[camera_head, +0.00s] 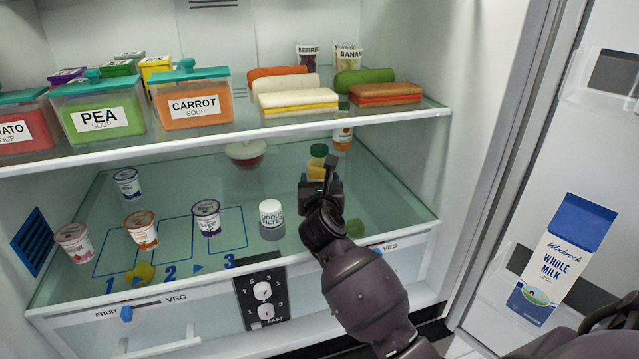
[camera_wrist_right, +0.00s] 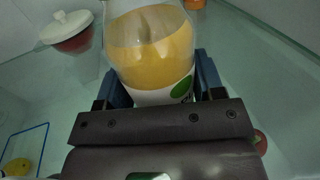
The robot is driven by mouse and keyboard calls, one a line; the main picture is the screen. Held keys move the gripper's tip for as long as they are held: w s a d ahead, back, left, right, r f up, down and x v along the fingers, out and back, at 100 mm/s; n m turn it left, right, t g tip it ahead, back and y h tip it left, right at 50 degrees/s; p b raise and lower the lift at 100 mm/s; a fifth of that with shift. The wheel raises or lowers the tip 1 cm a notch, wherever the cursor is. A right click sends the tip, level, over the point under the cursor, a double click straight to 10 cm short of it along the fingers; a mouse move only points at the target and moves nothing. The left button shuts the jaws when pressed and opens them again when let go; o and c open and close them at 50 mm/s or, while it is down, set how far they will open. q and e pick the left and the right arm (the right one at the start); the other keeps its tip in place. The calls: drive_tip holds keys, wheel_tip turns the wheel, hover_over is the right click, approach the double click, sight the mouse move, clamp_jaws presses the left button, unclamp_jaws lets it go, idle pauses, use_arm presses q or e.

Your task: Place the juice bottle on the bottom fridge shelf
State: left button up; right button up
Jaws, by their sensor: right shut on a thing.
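The juice bottle (camera_head: 316,168), clear with yellow juice and a white label with a green mark, shows just behind my right gripper (camera_head: 326,180) over the back right of the bottom fridge shelf (camera_head: 265,185). It looks roughly upright. In the right wrist view the bottle (camera_wrist_right: 150,50) stands between the blue-padded fingers (camera_wrist_right: 160,85), which are shut on it. The gripper hides its lower part in the head view, so I cannot tell whether its base touches the shelf. My left gripper is not in view.
A red-and-white lidded pot (camera_head: 245,153) stands to the left and an orange-labelled bottle (camera_head: 343,135) behind right. A white odour filter (camera_head: 271,213) and several yogurt cups (camera_head: 206,217) stand left. The upper shelf (camera_head: 250,132) is above. A milk carton (camera_head: 562,260) sits in the door.

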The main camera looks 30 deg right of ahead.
idle(0.3)
drive_tip(key=o, duration=1.2)
drive_tip(key=shift+f, duration=0.1)
drive_tip(key=shift+o, duration=0.2)
drive_tip(key=shift+s+a, duration=0.1)
drive_tip(key=v, duration=1)
drive_tip(key=shift+s+a, duration=0.15)
drive_tip(key=shift+s, duration=0.2)
drive_tip(key=shift+s+a+b, duration=0.25)
drive_tip(key=shift+s+b, duration=0.05)
drive_tip(key=shift+s, duration=0.2)
